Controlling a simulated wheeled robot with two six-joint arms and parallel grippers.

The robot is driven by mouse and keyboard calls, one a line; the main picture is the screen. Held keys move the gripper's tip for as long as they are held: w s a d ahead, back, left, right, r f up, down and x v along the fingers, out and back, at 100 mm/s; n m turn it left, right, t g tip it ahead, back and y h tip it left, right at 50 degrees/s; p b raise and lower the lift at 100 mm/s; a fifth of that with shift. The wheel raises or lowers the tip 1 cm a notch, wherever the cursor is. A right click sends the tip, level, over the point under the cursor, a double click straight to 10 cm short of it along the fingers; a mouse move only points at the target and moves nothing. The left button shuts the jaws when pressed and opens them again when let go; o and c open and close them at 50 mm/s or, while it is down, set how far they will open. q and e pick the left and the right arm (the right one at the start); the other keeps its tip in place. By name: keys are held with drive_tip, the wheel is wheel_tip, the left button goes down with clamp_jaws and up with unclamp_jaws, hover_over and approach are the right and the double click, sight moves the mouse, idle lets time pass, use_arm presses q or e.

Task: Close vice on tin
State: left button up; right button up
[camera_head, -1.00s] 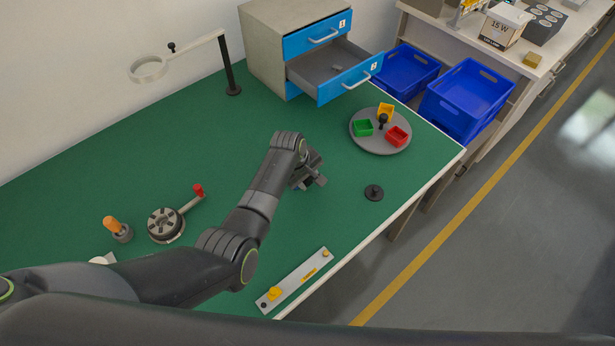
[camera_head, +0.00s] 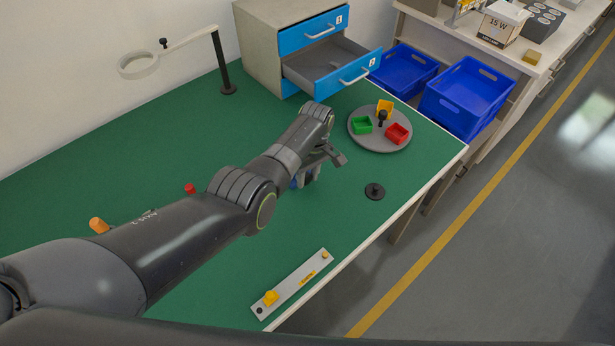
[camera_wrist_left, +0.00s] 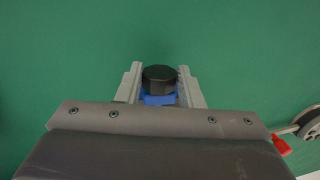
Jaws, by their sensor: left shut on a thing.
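My left gripper (camera_head: 318,168) is low over the green table, right of its middle. In the left wrist view its two grey fingers (camera_wrist_left: 160,72) are shut on a black faceted knob (camera_wrist_left: 160,76). A blue part (camera_wrist_left: 158,98) shows just below the knob, between the fingers. A bit of blue (camera_head: 295,183) also shows beside the gripper in the head view. It may belong to the vice, but the arm and gripper hide most of it. I cannot make out a tin or the vice's jaws. My right gripper is not in view.
A grey turntable (camera_head: 361,141) with green, yellow and red bins stands behind right. A black peg (camera_head: 375,191) and a grey strip (camera_head: 293,285) lie near the front edge. A drawer (camera_head: 345,76) stands open. A magnifier stand (camera_head: 224,65) is at back left. My arm covers the left front.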

use_arm(q)
drive_tip(key=o, duration=1)
wheel_tip(320, 180, up, 17)
drive_tip(key=w+d, duration=0.1)
drive_tip(key=w, duration=0.1)
drive_tip(key=shift+d, duration=0.3)
drive_tip(key=shift+w, duration=0.1)
drive_tip(key=shift+c, duration=0.4)
